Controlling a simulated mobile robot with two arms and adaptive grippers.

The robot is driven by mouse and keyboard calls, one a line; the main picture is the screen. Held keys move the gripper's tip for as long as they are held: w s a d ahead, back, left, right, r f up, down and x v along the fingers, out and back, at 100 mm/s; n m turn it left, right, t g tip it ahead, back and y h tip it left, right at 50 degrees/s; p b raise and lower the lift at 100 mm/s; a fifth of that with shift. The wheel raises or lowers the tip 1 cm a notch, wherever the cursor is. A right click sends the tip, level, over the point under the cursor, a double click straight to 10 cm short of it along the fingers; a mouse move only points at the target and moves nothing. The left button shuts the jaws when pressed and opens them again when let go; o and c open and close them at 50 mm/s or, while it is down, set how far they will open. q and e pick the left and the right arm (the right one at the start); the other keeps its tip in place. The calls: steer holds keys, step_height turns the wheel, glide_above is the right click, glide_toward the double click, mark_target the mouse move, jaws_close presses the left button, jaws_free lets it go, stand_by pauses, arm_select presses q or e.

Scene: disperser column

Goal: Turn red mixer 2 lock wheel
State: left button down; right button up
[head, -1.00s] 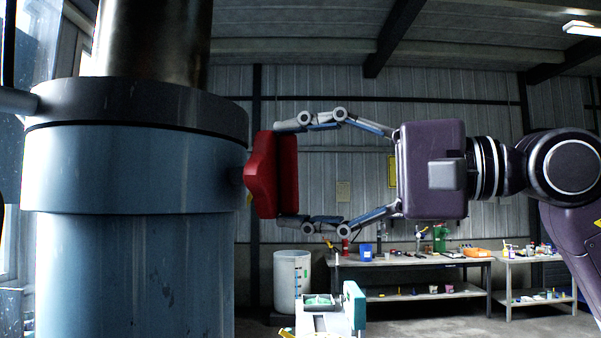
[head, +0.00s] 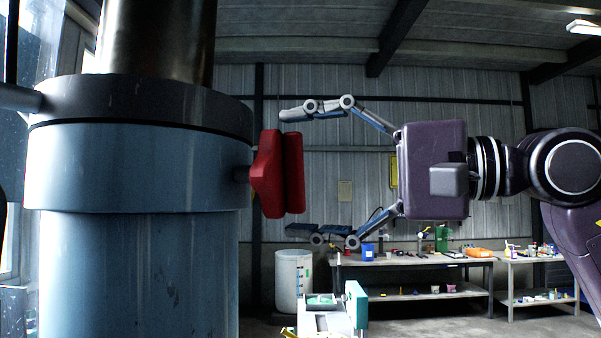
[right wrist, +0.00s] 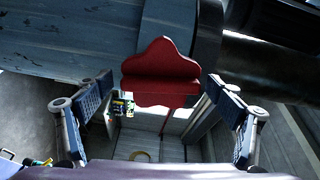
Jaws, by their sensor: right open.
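The red lock wheel (head: 277,174) sits on the right side of the blue mixer column (head: 138,166), on a short dark stub. In the right wrist view the red wheel (right wrist: 160,76) shows its lobed edge against the blue column. My right gripper (head: 285,171) is level with the wheel, coming from the right. Its fingers are spread wide, one above and one below the wheel, with clear gaps to it. In the right wrist view the fingers (right wrist: 160,92) stand on either side of the wheel. My left gripper is not in view.
A long workbench (head: 425,261) with small items stands behind at the lower right. A white barrel (head: 293,284) and a machine with a green part (head: 356,303) stand low behind the wheel. The air around the right gripper is free.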

steer(key=shift+s+d, duration=0.1)
steer(key=shift+d, duration=0.15)
steer(key=v, duration=1.1)
steer(key=shift+d, duration=0.25)
